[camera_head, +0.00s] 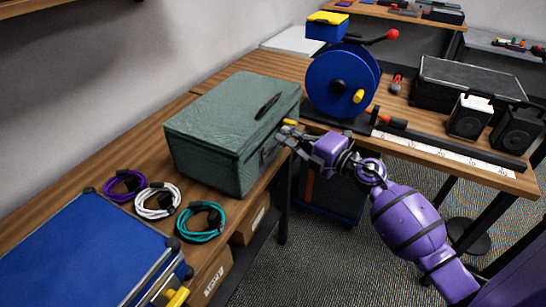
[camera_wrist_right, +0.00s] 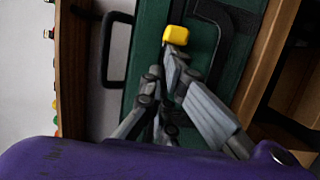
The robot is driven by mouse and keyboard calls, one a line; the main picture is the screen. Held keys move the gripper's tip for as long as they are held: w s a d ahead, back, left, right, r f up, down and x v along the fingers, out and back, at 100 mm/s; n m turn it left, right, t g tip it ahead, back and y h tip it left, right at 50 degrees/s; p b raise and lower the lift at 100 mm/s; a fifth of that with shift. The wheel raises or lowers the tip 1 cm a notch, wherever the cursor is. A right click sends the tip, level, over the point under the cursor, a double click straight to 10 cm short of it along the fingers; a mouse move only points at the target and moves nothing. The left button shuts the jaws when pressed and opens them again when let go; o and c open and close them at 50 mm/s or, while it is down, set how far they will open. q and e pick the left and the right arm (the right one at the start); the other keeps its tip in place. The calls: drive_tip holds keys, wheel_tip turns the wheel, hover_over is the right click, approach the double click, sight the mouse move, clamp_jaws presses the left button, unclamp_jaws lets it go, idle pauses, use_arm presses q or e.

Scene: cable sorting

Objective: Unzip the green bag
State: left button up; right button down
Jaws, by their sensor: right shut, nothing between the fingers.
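The green bag (camera_head: 222,122) is a box-shaped case standing closed on the wooden bench, with a dark handle (camera_head: 267,105) on its top. In the right wrist view the green bag (camera_wrist_right: 149,50) fills the middle. A small yellow tab (camera_head: 290,122) shows at the bag's right end, and it also shows in the right wrist view (camera_wrist_right: 176,35), right at the fingertips. My right gripper (camera_head: 283,136) is at the bag's right front corner, its fingers closed with nothing between them; in the wrist view its fingertips (camera_wrist_right: 173,55) are just below the tab. I cannot tell if they touch it. My left gripper is not in view.
A blue cable reel (camera_head: 341,82) stands just behind the bag's right end. Purple, white and teal (camera_head: 201,222) cable coils lie in front of the bag, near a blue case (camera_head: 70,258). Speakers (camera_head: 469,116) and a ruler strip (camera_head: 440,154) are on the right bench.

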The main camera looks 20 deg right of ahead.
drive_tip(key=w+d+b, duration=0.1)
drive_tip(key=d, duration=0.1)
drive_tip(key=w+d+b, duration=0.1)
drive_tip(key=w+d, duration=0.1)
drive_tip(key=w+d+b, duration=0.1)
drive_tip(key=w+d, duration=0.1)
drive_tip(key=d, duration=0.1)
drive_tip(key=shift+w+d+f, duration=0.1)
drive_tip(key=shift+w+f, duration=0.1)
drive_tip(key=shift+w, duration=0.05)
drive_tip(key=shift+w+d+r, duration=0.1)
drive_tip(key=shift+w+d, duration=0.25)
drive_tip(key=shift+d, duration=0.05)
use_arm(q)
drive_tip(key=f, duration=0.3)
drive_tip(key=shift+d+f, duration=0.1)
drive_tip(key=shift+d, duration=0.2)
use_arm(e)
drive_tip(key=shift+d+r, duration=0.1)
drive_tip(key=shift+r, duration=0.05)
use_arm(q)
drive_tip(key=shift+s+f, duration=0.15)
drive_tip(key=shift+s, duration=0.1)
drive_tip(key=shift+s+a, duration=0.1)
